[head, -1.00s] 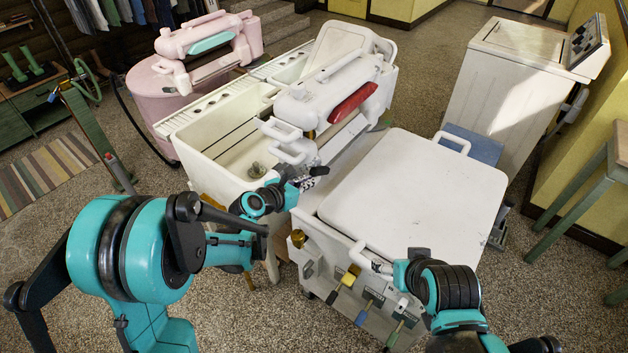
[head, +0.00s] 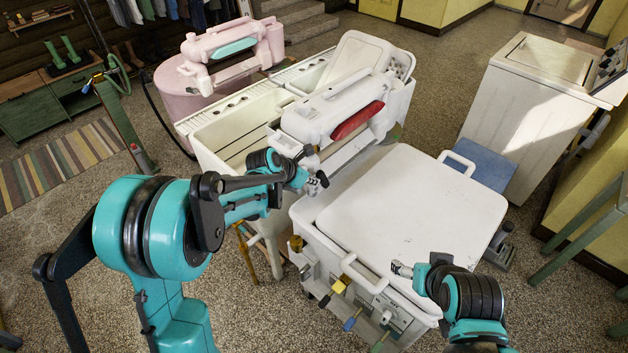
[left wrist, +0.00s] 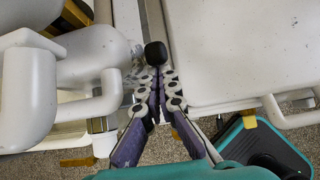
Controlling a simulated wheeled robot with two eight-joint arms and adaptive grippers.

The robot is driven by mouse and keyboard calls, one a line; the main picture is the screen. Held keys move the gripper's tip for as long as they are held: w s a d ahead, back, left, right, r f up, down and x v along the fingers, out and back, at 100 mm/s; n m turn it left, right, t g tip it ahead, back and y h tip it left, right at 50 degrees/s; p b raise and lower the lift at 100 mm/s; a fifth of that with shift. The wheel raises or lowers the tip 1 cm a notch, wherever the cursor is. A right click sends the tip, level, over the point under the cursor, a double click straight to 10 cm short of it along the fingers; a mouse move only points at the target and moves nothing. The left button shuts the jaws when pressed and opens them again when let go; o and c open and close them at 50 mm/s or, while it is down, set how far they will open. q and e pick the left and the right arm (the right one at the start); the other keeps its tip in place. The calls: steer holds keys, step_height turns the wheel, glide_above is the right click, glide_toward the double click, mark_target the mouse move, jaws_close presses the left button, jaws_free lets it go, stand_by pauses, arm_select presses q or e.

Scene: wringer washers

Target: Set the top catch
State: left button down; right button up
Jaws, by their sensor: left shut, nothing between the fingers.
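The white wringer head (head: 325,108) with its red bar (head: 357,121) stands over the white washer, whose square lid (head: 415,210) is down. My left gripper (head: 319,183) is shut and empty, just in front of the wringer's near end. In the left wrist view its fingertips (left wrist: 158,78) meet right beside a black rounded knob (left wrist: 156,52), between the wringer's end and the lid; I cannot tell whether they touch. Whether this knob is the top catch is unclear. My right gripper (head: 402,269) is near the washer's front edge, its fingers too small to read.
White tubs (head: 235,140) stand behind the wringer, with a pink wringer washer (head: 180,100) beyond. A front handle (head: 352,268) and several coloured levers line the washer's front. A white cabinet (head: 530,110) stands at right. The floor at left is mostly clear.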

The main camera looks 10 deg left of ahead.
mark_target(320, 171)
arm_select(q)
steer(key=shift+w+d+r, duration=0.6)
steer(key=shift+w+d, duration=0.05)
steer(key=shift+w, duration=0.1)
steer(key=shift+w+r, duration=0.25)
steer(key=shift+w+d+r, duration=0.1)
steer(key=shift+d+r, duration=0.05)
steer(key=shift+r, duration=0.05)
